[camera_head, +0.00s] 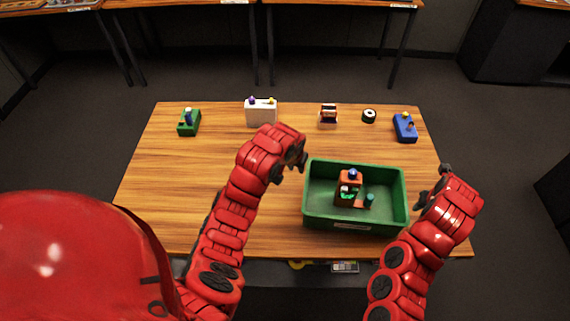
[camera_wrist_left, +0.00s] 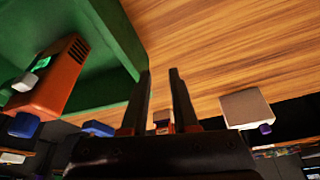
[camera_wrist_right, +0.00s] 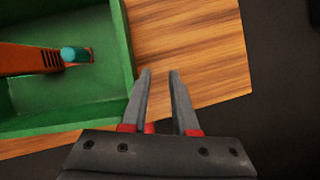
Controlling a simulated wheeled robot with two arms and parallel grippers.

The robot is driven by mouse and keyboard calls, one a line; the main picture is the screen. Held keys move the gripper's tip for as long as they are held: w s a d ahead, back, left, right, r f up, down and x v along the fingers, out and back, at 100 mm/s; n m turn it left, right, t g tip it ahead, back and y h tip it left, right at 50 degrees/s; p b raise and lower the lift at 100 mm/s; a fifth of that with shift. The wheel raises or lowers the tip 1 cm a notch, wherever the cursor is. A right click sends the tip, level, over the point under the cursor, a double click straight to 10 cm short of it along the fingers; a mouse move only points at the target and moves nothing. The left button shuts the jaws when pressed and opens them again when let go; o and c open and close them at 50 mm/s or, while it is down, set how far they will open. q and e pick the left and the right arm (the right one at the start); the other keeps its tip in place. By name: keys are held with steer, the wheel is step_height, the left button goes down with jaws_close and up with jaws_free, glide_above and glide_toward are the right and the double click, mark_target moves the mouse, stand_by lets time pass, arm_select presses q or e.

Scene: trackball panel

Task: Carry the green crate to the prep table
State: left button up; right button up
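The green crate (camera_head: 318,215) stands on the wooden table, right of its middle, near the front edge. An orange device with a blue ball and a teal knob (camera_head: 349,187) sits inside it. My left gripper (camera_head: 303,158) is at the crate's far left corner; in the left wrist view its fingers (camera_wrist_left: 160,75) are apart, with the crate's wall (camera_wrist_left: 122,40) beside the left finger. My right gripper (camera_head: 432,180) is just right of the crate; its fingers (camera_wrist_right: 160,75) are apart with bare wood between them, and the crate's wall (camera_wrist_right: 125,50) is to their left. Both grippers look empty.
More tables (camera_head: 335,12) stand behind.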

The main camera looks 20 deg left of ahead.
arm_select(q)
steer(key=v, duration=1.1)
arm_select(e)
steer(key=v, duration=1.2)
